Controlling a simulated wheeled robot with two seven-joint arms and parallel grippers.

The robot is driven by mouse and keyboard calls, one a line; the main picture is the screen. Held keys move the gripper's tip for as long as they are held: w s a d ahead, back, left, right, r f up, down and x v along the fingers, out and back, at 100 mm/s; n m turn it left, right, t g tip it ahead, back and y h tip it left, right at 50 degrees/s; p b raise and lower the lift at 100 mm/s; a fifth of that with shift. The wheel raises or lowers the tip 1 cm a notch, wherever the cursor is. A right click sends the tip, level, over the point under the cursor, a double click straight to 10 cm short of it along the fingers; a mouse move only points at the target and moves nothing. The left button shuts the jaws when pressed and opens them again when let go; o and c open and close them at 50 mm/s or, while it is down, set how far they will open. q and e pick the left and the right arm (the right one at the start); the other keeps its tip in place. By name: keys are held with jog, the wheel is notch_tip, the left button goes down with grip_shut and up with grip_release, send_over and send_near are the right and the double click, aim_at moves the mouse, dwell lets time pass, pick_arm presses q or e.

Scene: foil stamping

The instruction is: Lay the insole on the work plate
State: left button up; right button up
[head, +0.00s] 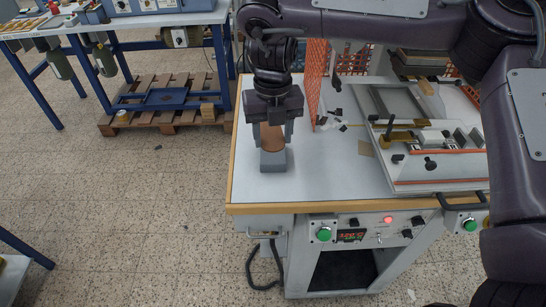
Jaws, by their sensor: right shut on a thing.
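The insole (271,136) is a brown, flat piece with a rounded lower end. My right gripper (271,122) points down over the left part of the white table and is shut on it. The insole is at a small grey block (274,166). I cannot tell whether it still touches the block. The gripper hides the insole's upper part. A grey flat plate (398,103) in the machine on the right looks like the work plate; nothing is seen lying on it. My left gripper is not in view.
The machine's base (440,172) with black knobs fills the table's right side. An orange mesh guard (316,75) stands between gripper and machine. Small dark and white parts (333,122) lie beside it. The table (248,185) is clear around the grey block.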

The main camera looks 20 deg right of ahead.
jog(key=r+m, duration=0.2)
jog(key=m, duration=0.2)
jog(key=d+r+m, duration=0.1)
jog(key=r+m, duration=0.2)
jog(key=m, duration=0.1)
jog(key=r+m, duration=0.2)
jog(key=m, duration=0.2)
jog(key=shift+w+d+r+b, duration=0.15)
jog(key=shift+d+r+b, duration=0.1)
jog(key=shift+b, duration=0.15)
jog(key=m, duration=0.5)
jog(key=shift+d+f, duration=0.15)
jog(key=shift+f, duration=0.15)
jog(key=m, duration=0.4)
jog(key=shift+w+d+f+b, duration=0.15)
jog(key=shift+d+f+b, duration=0.1)
jog(key=shift+f+b, duration=0.15)
jog(key=m, duration=0.4)
jog(key=shift+d+f+m, duration=0.25)
jog(key=shift+m, duration=0.05)
jog(key=m, duration=0.6)
jog(key=d+f+m+b, duration=0.1)
jog(key=m, duration=0.2)
jog(key=shift+w+f, duration=0.1)
jog(key=shift+w, duration=0.1)
